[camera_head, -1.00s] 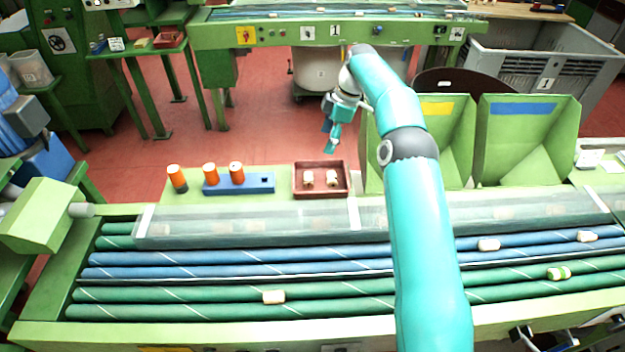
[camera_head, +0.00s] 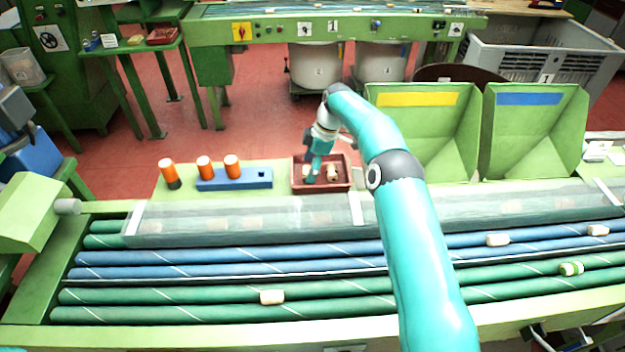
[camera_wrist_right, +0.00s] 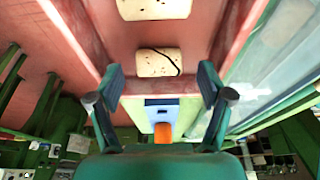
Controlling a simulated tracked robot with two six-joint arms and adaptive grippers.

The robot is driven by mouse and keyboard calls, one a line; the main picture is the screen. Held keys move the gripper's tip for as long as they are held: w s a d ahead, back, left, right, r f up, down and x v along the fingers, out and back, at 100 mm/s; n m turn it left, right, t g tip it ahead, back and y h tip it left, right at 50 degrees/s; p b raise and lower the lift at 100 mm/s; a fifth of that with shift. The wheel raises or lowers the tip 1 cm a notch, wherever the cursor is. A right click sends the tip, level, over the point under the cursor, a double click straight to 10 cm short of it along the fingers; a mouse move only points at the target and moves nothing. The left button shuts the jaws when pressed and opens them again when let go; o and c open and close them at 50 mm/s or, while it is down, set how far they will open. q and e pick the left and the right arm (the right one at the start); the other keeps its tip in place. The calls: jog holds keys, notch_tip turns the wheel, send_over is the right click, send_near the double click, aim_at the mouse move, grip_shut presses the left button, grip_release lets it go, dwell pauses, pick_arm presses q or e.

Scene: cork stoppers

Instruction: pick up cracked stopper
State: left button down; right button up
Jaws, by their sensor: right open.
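The cracked stopper (camera_wrist_right: 158,62) is a pale cork with a dark crack line, lying in a reddish-brown tray (camera_wrist_right: 84,40). In the head view it is the left cork (camera_head: 306,171) in the tray (camera_head: 343,187), partly hidden by my gripper. A second cork (camera_wrist_right: 153,9) lies beside it and also shows in the head view (camera_head: 333,173). My right gripper (camera_head: 313,179) is over the left part of the tray. In the wrist view the right gripper (camera_wrist_right: 161,84) is open, fingers apart, with the cracked stopper seen between and beyond the tips. My left gripper is not in view.
Corks lie on the rollers (camera_head: 272,297), one with a green band (camera_head: 571,268). Green bins (camera_head: 425,130) stand right.

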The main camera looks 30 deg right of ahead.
jog(key=shift+b+x, duration=0.3)
jog(key=shift+x, duration=0.85)
jog(key=shift+d+r, duration=0.1)
jog(key=shift+r, duration=0.1)
jog(key=shift+c, duration=0.7)
jog(key=shift+w, duration=0.15)
jog(key=c, duration=0.7)
